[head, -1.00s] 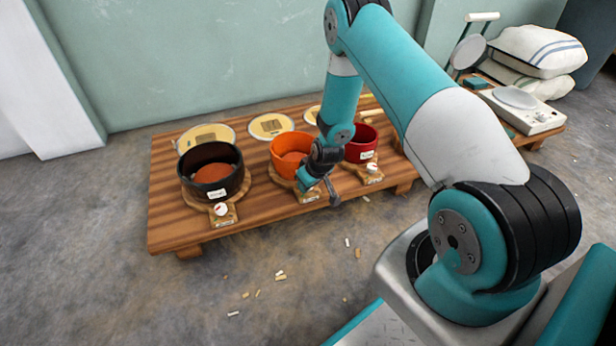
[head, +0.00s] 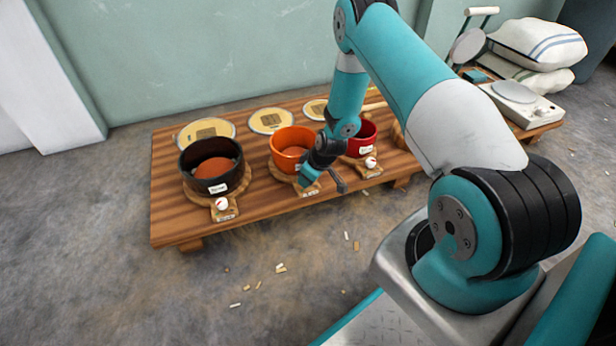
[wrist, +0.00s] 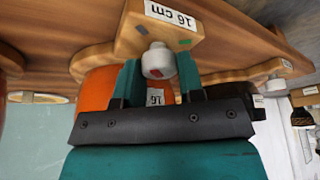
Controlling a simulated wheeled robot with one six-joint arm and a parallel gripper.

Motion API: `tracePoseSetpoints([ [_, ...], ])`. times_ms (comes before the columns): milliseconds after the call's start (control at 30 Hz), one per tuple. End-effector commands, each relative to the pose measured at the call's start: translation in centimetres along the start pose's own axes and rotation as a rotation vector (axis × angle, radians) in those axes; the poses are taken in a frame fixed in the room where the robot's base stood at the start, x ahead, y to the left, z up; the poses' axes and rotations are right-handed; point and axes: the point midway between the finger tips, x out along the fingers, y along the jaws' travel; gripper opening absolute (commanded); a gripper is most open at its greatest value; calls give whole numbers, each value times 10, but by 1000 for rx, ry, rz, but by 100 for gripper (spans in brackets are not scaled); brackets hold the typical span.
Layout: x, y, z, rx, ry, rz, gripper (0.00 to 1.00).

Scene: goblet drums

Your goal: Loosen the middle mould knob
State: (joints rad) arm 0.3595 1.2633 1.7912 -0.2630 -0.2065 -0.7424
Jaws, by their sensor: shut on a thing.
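The middle mould is an orange round pot (head: 290,146) on a wooden base. In the wrist view the orange wall (wrist: 97,88) shows behind my gripper. Its knob (wrist: 157,60) is white with a red mark, on a wooden block (wrist: 160,36) labelled "16 cm". The block carries a dark mark and a green mark. My gripper (wrist: 159,74) has its two teal fingers on either side of the knob and is shut on it. In the head view my gripper (head: 308,181) is at the front of the orange mould and hides the middle knob.
A black mould (head: 212,177) with a terracotta dome inside stands left, with its own white knob (head: 221,204). A red mould (head: 364,137) with a white knob (head: 370,162) stands right. Pale discs lie behind on the slatted wooden table (head: 172,222). Floor in front is mostly clear.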

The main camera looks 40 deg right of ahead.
Motion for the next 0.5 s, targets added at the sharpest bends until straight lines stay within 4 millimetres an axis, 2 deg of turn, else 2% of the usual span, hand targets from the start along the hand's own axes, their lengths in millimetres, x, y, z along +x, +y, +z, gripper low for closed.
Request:
tracePoseSetpoints([
  [33,0,0,1,1,-4,-1,38],
  [133,0,0,1,1,-3,-1,60],
  [367,0,0,0,1,-1,0,60],
  [500,-7,0,0,2,-1,0,60],
])
